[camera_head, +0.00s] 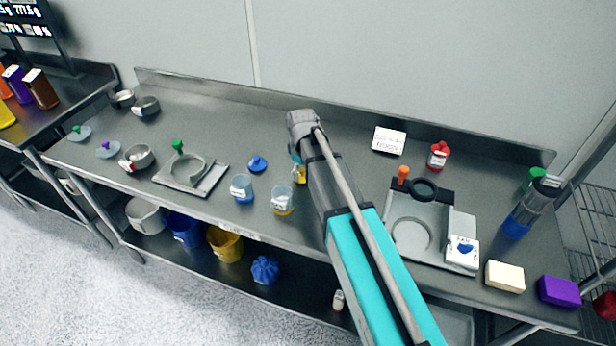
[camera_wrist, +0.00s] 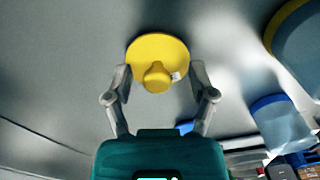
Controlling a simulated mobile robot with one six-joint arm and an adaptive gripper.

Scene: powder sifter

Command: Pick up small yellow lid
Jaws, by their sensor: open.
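The small yellow lid (camera_wrist: 157,50) is a round disc with a knob and a small white label, lying on the steel table in the wrist view. My gripper (camera_wrist: 160,78) is open, with one finger on each side of the lid's knob. I cannot tell whether the fingers touch the lid. In the head view, only a small yellow part of the lid (camera_head: 297,173) shows beside my arm, which hides the rest. My gripper is mostly hidden behind my arm there.
A clear cup with yellow (camera_head: 282,200), a blue-rimmed cup (camera_head: 242,188) and a blue lid (camera_head: 257,164) stand left of my arm. A sifter base (camera_head: 190,187) is farther left. A grey tray device (camera_head: 420,262) is to the right. A white sign (camera_head: 389,141) stands behind.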

